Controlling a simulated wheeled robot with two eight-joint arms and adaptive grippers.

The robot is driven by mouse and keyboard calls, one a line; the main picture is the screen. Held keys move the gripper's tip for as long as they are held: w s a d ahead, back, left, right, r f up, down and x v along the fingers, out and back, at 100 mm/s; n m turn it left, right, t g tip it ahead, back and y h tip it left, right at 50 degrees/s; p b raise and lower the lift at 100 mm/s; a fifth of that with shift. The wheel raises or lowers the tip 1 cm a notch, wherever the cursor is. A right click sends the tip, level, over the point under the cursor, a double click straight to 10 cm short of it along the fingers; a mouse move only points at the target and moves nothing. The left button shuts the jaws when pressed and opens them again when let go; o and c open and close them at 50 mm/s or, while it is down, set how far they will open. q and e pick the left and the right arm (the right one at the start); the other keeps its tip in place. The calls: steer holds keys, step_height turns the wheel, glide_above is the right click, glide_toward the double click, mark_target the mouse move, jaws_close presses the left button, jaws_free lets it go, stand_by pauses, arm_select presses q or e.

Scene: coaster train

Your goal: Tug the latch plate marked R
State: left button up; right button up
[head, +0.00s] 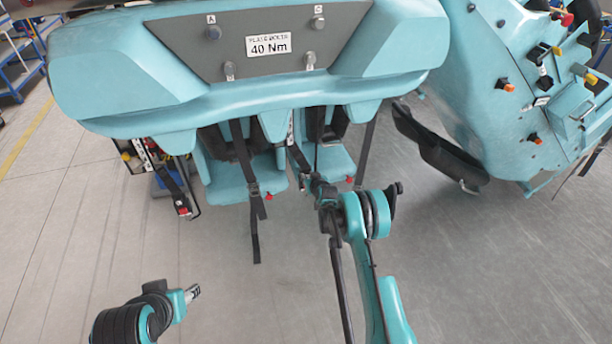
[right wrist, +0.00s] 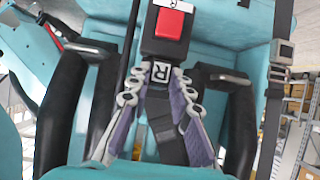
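In the right wrist view, the latch plate marked R (right wrist: 160,73) is a dark piece with a white tag, just below a black buckle with a red button (right wrist: 170,24). A dark strap (right wrist: 166,125) runs from it toward me. My right gripper (right wrist: 157,84) is open, with a finger on each side of the plate and strap; I see small gaps beside the tag. In the head view my right gripper (head: 326,190) is at the front of the right seat, and the plate cannot be made out there. My left gripper (head: 192,293) is low at the left, away from the seats; its fingers are too small to judge.
Teal seats (head: 228,180) hang under a teal front panel (head: 250,92) with a "40 Nm" sign (head: 268,44). Black padded restraint arms (right wrist: 240,122) flank the gripper closely in the wrist view. A teal car part (head: 515,80) stands at right. The floor (head: 490,265) is clear.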

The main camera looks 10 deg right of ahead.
jaws_close()
steer(key=shift+r, duration=0.1)
steer(key=o, duration=0.7)
jaws_free()
steer(key=shift+s, duration=0.1)
steer(key=v, duration=1.2)
steer(key=shift+r, duration=0.2)
